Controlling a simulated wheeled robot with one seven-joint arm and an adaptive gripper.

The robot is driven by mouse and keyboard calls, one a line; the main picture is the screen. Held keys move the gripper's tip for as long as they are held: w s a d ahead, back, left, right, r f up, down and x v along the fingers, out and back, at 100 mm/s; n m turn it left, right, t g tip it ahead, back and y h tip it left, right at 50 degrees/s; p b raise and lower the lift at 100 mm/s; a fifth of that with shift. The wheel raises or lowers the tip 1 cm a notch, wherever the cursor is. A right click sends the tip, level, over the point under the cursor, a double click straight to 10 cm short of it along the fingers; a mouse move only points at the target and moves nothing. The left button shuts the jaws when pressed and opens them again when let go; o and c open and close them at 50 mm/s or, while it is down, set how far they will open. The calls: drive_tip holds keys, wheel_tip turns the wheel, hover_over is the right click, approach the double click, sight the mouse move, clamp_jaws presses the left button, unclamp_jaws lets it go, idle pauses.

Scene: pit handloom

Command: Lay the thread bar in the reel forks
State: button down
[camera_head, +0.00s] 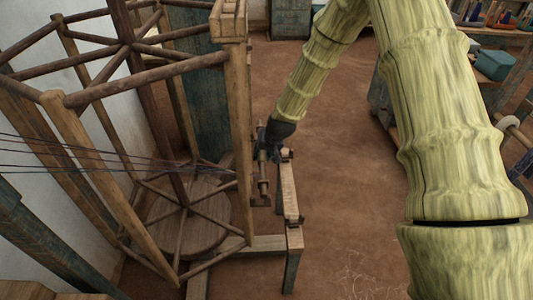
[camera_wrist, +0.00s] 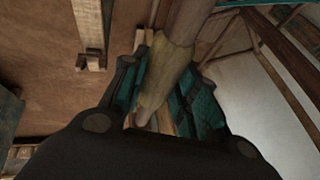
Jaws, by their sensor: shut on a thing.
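The thread bar (camera_head: 262,172) is a pale wooden rod, seen nearly end to end along the left side of a short wooden rail (camera_head: 289,188). My gripper (camera_head: 270,140) is shut on the bar near its far end. In the wrist view the bar (camera_wrist: 179,45) runs between the teal-padded fingers (camera_wrist: 148,118). The reel forks are small dark brackets on the rail, one at the far end (camera_head: 286,154) and one at the near end (camera_head: 294,221). The bar is beside the forks, to their left; its exact height over them is unclear. A dark fork bracket (camera_wrist: 82,62) also shows in the wrist view.
A large wooden reel frame (camera_head: 150,70) with a round base (camera_head: 190,222) stands close on the left. Dark threads (camera_head: 110,160) stretch from the left edge toward the bar. Open earthen floor (camera_head: 345,190) lies right of the rail. A shelf with a teal box (camera_head: 494,64) stands far right.

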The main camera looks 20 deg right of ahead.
drive_tip(key=shift+w+a, duration=0.1)
drive_tip(key=shift+a, duration=0.4)
drive_tip(key=shift+f, duration=0.25)
drive_tip(key=shift+f+b, duration=1.25)
drive_tip(key=shift+f, duration=0.9)
drive_tip(key=shift+f, duration=0.1)
drive_tip(key=c, duration=1)
unclamp_jaws()
